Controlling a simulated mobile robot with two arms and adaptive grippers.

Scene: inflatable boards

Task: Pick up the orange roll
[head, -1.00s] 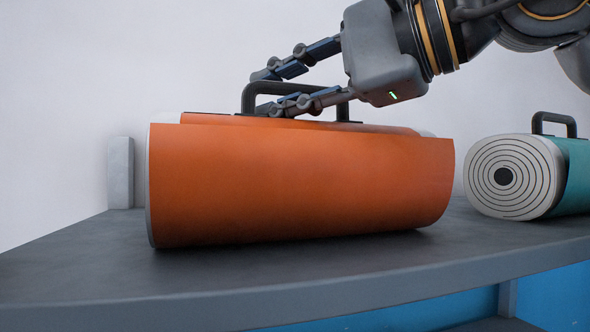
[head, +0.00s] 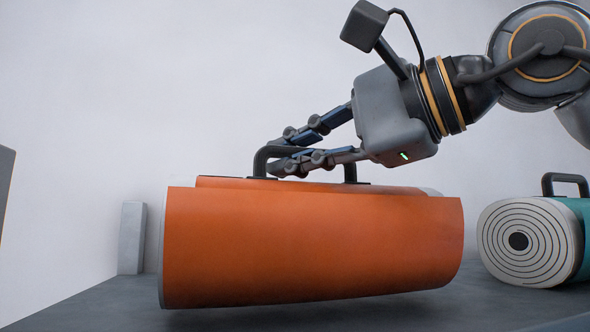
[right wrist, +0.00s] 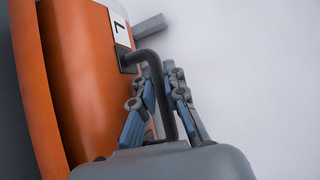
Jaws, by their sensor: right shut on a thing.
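The orange roll (head: 312,245) is in the middle of the head view, slightly tilted, its left end lower. A gap shows beneath its right part; its lower left edge is at or just above the shelf. My right gripper (head: 280,155) is shut on the roll's dark handle (head: 262,160). In the right wrist view the handle (right wrist: 165,90) passes between the fingers (right wrist: 160,85), and the orange roll (right wrist: 85,80) lies to the left with a white label. My left gripper is not in view.
A teal roll with a white spiral end (head: 530,243) and dark handle stands at the right on the grey shelf (head: 100,305). A small grey block (head: 132,238) stands at the back left against the pale wall. A grey edge shows at far left.

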